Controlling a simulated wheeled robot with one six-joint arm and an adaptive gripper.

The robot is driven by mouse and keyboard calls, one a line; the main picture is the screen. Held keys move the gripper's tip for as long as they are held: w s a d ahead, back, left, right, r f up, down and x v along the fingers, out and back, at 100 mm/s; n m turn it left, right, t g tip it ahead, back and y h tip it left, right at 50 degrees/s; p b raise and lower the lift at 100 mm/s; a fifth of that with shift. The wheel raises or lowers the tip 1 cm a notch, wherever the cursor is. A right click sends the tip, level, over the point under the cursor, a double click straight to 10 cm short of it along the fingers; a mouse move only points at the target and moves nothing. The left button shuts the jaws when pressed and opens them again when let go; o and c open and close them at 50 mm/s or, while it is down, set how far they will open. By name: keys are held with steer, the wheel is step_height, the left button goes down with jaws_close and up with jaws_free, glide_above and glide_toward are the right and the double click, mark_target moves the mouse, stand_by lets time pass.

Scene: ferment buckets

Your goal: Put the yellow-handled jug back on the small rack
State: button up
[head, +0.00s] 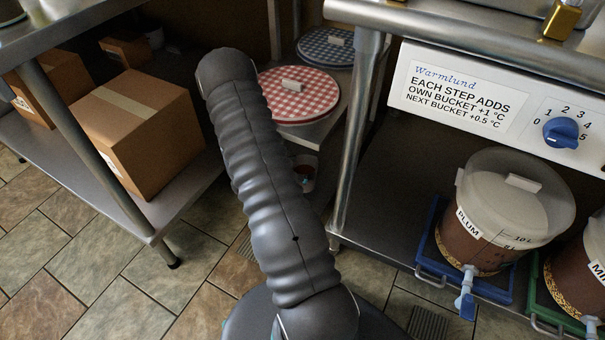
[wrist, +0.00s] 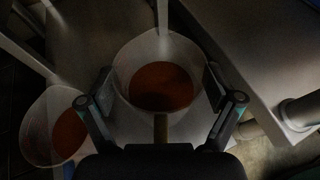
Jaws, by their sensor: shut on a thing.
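In the wrist view, a pale, translucent jug (wrist: 128,65) with reddish-brown liquid stands upright between the fingers of my gripper (wrist: 157,84). The fingers press on its two sides. Its handle (wrist: 160,130) looks dull yellow-brown in the dim light and points toward my palm. A pale surface lies below the jug; I cannot tell whether the jug touches it. A second jug (wrist: 40,120) with similar liquid is at the left, apart from the held one. In the head view my arm hides my gripper, and a small jug (head: 306,182) shows partly beside the arm.
A metal table leg (head: 354,140) is close at the right. The PLUM bucket (head: 500,210) is under the right table. Cardboard boxes (head: 139,132) fill the left shelf.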

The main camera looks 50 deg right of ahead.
mark_target(313, 170)
steer(key=shift+d+f, duration=0.2)
steer(key=shift+f, duration=1.5)
steer(key=shift+f+b, duration=0.3)
steer(key=shift+b, duration=0.1)
steer(key=o, duration=1.5)
steer(key=shift+r, duration=0.1)
steer(key=shift+r, duration=0.1)
